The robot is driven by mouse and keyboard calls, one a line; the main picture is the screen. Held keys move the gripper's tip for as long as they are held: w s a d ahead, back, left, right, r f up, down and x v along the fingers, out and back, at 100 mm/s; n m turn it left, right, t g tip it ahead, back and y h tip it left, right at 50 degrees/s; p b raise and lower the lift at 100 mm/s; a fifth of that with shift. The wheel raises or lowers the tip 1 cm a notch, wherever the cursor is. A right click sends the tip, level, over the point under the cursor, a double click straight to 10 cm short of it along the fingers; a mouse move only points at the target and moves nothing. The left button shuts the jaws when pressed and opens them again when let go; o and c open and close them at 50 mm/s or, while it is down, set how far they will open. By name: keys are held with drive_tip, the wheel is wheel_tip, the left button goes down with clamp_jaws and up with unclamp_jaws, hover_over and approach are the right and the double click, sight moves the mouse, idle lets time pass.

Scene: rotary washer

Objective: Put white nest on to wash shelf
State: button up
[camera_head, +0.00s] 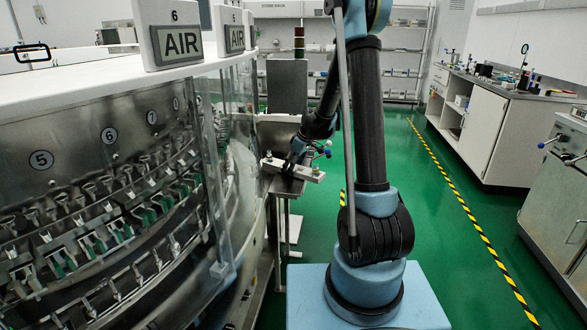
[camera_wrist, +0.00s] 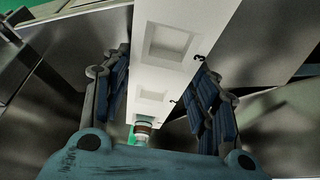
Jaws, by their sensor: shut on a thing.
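The white nest (camera_head: 305,173) is a pale bar at the right side of the washer, above a small metal shelf (camera_head: 288,188). In the wrist view the white nest (camera_wrist: 172,72) runs lengthwise between the fingers, with square recesses in its face. My gripper (camera_head: 296,158) is shut on it; in the wrist view my gripper (camera_wrist: 160,85) has one blue-padded finger on each side. I cannot tell whether the nest touches the shelf. The nest's underside is hidden.
The rotary washer (camera_head: 100,190) fills the left, with clear panels and rows of metal clamps. White-fronted cabinets (camera_head: 485,125) with bench items stand at the right. The green floor (camera_head: 425,230) between is clear, with a yellow-black line.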

drive_tip(key=shift+f, duration=0.25)
drive_tip(key=o, duration=1.2)
drive_tip(key=v, duration=1.2)
drive_tip(key=s+d+r+m, duration=0.1)
drive_tip(key=s+d+r, duration=0.1)
drive_tip(key=s, duration=0.3)
drive_tip(key=s+d+r+m, duration=0.2)
drive_tip(key=s, duration=0.4)
drive_tip(key=s+d+f+m+h, duration=0.1)
drive_tip(key=s+d+f+m, duration=0.1)
drive_tip(key=s, duration=0.7)
drive_tip(key=s+d+f+m+h, duration=0.1)
drive_tip(key=s+d+f+m, duration=0.1)
drive_tip(key=s, duration=0.7)
drive_tip(key=s+d+f+m+h, duration=0.1)
drive_tip(key=s+d+m, duration=0.3)
drive_tip(key=s, duration=0.5)
drive_tip(key=shift+s+d+f+h, duration=0.3)
drive_tip(key=shift+s+d+f, duration=0.1)
drive_tip(key=shift+d+f, duration=0.45)
drive_tip(key=shift+a, duration=0.1)
